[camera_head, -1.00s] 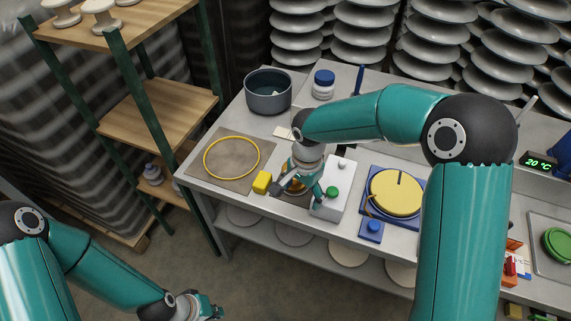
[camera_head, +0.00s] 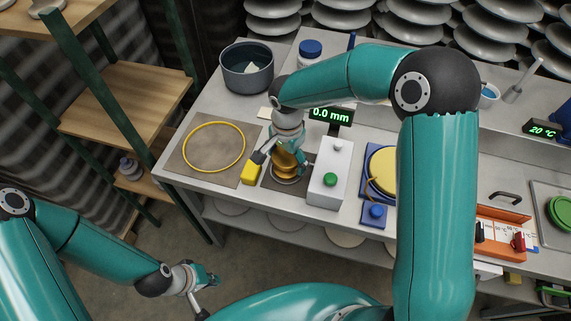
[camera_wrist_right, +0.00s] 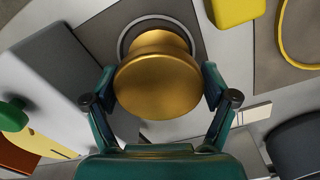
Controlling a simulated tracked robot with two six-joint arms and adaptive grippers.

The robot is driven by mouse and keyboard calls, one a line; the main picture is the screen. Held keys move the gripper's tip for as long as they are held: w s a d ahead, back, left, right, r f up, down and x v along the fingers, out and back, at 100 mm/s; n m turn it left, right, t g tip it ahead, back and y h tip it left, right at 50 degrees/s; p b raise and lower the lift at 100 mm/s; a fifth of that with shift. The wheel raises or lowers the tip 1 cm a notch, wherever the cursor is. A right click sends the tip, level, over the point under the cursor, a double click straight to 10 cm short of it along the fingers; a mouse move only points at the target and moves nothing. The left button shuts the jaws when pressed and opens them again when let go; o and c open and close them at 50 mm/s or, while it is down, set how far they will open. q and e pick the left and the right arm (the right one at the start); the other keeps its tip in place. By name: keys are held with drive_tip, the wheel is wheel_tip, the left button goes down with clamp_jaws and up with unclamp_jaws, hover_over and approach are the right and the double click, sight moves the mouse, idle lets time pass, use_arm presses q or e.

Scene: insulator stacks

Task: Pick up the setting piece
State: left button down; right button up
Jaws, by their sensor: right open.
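The setting piece appears to be a brass, spool-shaped piece (camera_head: 286,158), standing on a round ring on a dark square plate (camera_head: 270,180). In the right wrist view the brass piece (camera_wrist_right: 158,82) fills the middle, its broad round top facing the camera. My right gripper (camera_wrist_right: 157,88) is open, with one finger on each side of the piece; a small gap seems to show beside the fingers. In the head view the right gripper (camera_head: 281,152) hides part of the piece. My left gripper (camera_head: 200,284) hangs low off the bench's front; its jaw state is unclear.
A grey unit with a green button (camera_head: 328,185) and a 0.0 mm display (camera_head: 331,114) stand right of the piece. A yellow block (camera_head: 252,172) is close on the left, beside a mat with a yellow ring (camera_head: 214,147). A dark pot (camera_head: 247,68) stands behind.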

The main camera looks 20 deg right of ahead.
drive_tip(key=shift+f, duration=0.75)
drive_tip(key=c, duration=1.3)
drive_tip(key=shift+r, duration=0.1)
drive_tip(key=shift+c, duration=0.2)
